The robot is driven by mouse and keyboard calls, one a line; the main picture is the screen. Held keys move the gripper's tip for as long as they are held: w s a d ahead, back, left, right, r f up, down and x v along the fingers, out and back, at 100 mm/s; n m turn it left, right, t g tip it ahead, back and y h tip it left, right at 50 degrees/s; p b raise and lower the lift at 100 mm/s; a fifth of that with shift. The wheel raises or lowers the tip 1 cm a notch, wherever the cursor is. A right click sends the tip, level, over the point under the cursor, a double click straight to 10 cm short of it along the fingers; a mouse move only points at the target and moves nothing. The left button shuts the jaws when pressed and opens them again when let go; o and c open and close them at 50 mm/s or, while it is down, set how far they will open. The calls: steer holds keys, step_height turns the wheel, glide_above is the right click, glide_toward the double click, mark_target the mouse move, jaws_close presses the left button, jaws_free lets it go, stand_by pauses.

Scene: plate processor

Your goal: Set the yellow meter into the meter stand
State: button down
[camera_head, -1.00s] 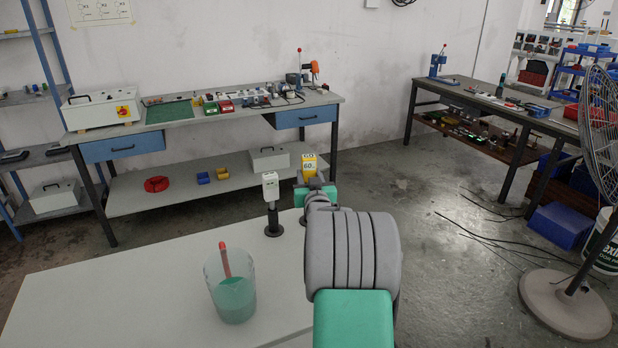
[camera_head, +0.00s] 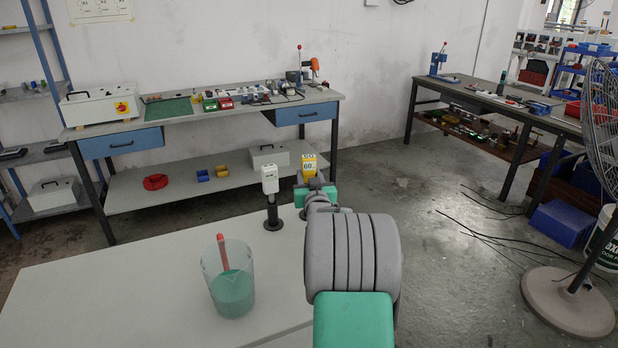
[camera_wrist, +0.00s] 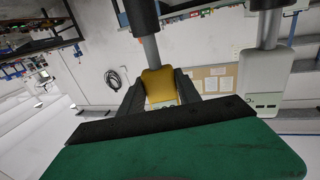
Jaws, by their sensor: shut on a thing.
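The yellow meter (camera_head: 309,166), with a white display face, is upright in my gripper (camera_head: 316,196) above the far right end of the near table. In the wrist view, which is upside down, the fingers (camera_wrist: 160,96) close on both sides of the yellow meter (camera_wrist: 158,84). Its grey stem (camera_wrist: 150,48) runs to a black cylindrical holder (camera_wrist: 144,14), which looks like the meter stand. The stem's end meets the holder in that view; I cannot tell how deep it sits. In the head view my gripper and arm hide most of the stand.
A white meter (camera_head: 270,180) stands on a black round-based stand (camera_head: 273,222) just left of my gripper. A glass beaker (camera_head: 229,285) with green liquid and a red stick stands nearer on the white table (camera_head: 110,300). The table's left part is clear.

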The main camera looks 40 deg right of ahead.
mark_target(309, 159)
steer(key=c, duration=0.8)
jaws_free()
steer(key=shift+o, duration=0.6)
steer(key=o, duration=0.5)
steer(key=shift+o, duration=0.2)
steer(key=shift+r, duration=0.15)
steer(key=shift+r+p, duration=0.7)
steer(key=shift+r, duration=2.2)
